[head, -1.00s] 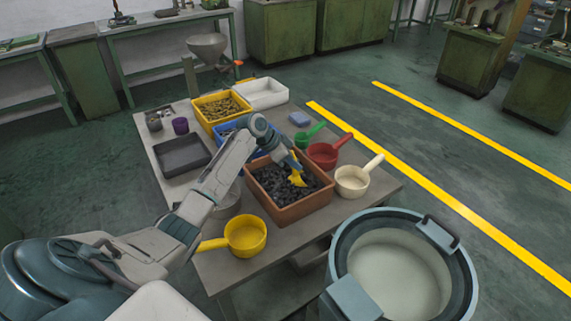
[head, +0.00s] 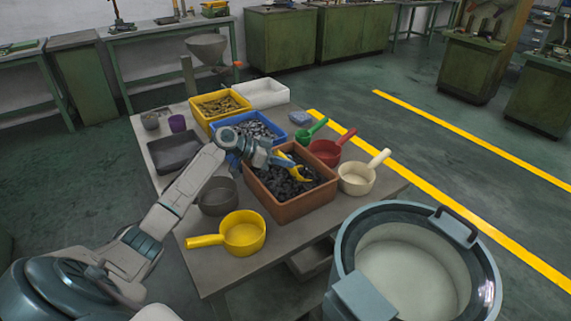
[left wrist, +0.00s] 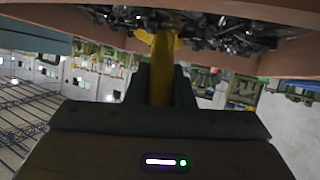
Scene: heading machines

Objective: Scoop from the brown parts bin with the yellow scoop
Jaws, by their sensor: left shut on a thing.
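The brown parts bin (head: 293,213) stands on the table and holds dark metal parts (head: 303,190). My left gripper (head: 281,161) is at the bin's far left side, shut on the handle of the yellow scoop (head: 300,175). The scoop's head is over or among the dark parts; I cannot tell how deep it is or whether it holds any. In the left wrist view the yellow handle (left wrist: 162,75) runs between the fingers (left wrist: 160,88) toward the parts (left wrist: 215,35). My right gripper is not in view.
A yellow pan-shaped scoop (head: 243,233) and a grey pot (head: 217,197) are left of the bin. Green (head: 303,136), red (head: 325,152) and cream (head: 356,179) scoops are right. Blue (head: 275,145) and yellow (head: 202,118) bins are behind. A large round vessel (head: 350,240) stands in front.

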